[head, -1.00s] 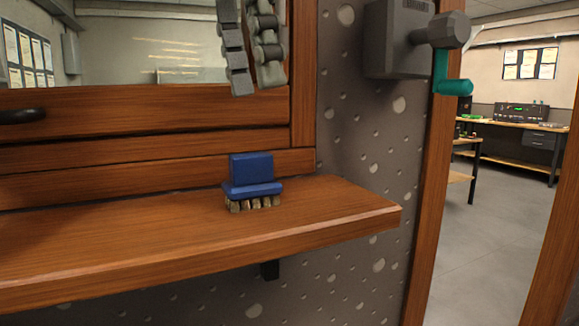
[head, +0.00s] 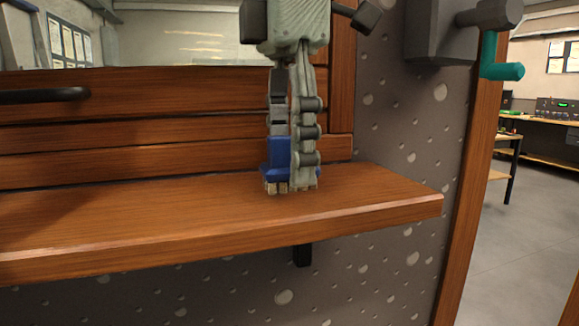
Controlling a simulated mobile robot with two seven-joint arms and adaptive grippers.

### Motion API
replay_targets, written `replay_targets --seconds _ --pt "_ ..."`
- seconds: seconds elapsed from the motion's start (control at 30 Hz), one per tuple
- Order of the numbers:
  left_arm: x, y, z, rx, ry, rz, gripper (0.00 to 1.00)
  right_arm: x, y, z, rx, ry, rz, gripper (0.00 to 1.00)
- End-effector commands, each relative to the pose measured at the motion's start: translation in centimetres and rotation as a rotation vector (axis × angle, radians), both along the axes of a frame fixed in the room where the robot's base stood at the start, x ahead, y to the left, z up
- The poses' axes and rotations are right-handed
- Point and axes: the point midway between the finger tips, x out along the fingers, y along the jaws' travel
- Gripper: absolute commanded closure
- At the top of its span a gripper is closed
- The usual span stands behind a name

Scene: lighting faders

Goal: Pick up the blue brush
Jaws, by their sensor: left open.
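The blue brush (head: 279,158) stands on the wooden shelf (head: 170,216), bristles down, near the shelf's right part. My left gripper (head: 291,183) points straight down over it, its fingertips close to the shelf top. One finger passes in front of the brush and hides its right part; the other shows behind it. The gripper is open, with the brush between its fingers. Whether the fingers touch the brush cannot be told. My right gripper is not in view.
A wooden window frame with a dark handle (head: 45,95) rises behind the shelf. The shelf left of the brush is bare. A doorway opens at the right.

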Motion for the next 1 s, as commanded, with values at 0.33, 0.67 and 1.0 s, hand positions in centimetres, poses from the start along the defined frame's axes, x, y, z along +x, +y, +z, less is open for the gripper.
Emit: replay_targets --seconds 0.33,0.67,1.0 --pt "0.0 0.0 0.0 0.0 0.001 0.0 0.75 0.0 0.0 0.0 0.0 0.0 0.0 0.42" --pt "0.0 0.0 0.1 0.0 0.0 0.0 1.0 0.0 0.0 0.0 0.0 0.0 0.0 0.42" --pt "0.0 0.0 2.2 -0.001 0.0 0.0 1.0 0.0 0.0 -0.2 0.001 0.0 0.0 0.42"
